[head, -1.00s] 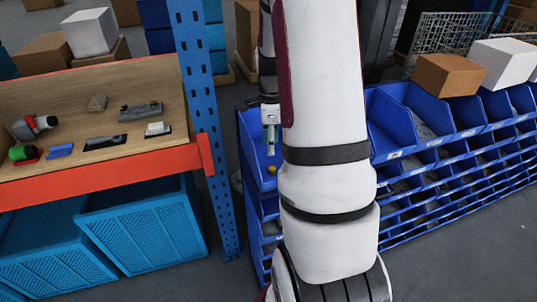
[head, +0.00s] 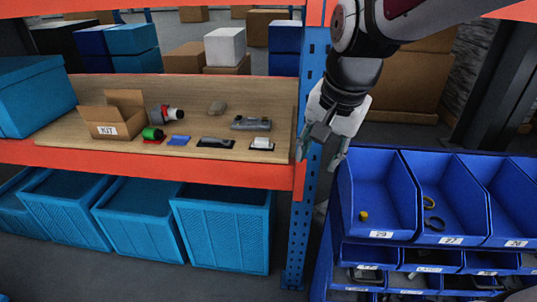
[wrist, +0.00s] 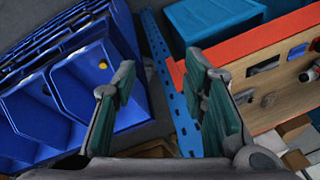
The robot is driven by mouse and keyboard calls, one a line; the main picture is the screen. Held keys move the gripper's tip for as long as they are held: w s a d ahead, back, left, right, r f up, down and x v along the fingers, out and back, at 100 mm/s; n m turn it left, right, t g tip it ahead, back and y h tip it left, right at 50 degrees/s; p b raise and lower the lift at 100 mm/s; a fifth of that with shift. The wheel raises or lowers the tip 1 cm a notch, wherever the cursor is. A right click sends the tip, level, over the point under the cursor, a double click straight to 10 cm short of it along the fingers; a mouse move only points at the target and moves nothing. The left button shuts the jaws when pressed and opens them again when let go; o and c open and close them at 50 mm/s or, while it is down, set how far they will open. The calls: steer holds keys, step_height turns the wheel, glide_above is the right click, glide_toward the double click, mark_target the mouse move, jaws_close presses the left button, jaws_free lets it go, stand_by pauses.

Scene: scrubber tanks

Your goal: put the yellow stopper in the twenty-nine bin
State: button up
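A small yellow stopper (head: 364,215) lies on the floor of the leftmost top blue bin (head: 376,183), near its front. It also shows in the wrist view (wrist: 102,64). The bin's front label may read 29, but it is too small to be sure. My gripper (head: 320,152) is open and empty, fingers pointing down, beside the blue shelf post and above and left of that bin. In the wrist view its two fingers (wrist: 158,85) stand wide apart with nothing between them.
The bin to the right holds ring-shaped parts (head: 431,212). A blue upright post (head: 306,130) stands close to my gripper. On the left, a wooden shelf (head: 110,155) with an orange beam carries an open KIT box (head: 112,117) and several parts; blue crates (head: 225,230) stand below.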

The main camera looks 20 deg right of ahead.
steer(key=s+a+r+n+t, duration=0.2)
steer(key=s+a+r+n, duration=0.1)
steer(key=s+a+n, duration=0.5)
steer(key=a+n, duration=0.1)
steer(key=n, duration=0.2)
steer(key=shift+s+r+y, duration=0.15)
steer(key=shift+s+y, duration=0.15)
steer(key=shift+s, duration=0.05)
stand_by(0.5)
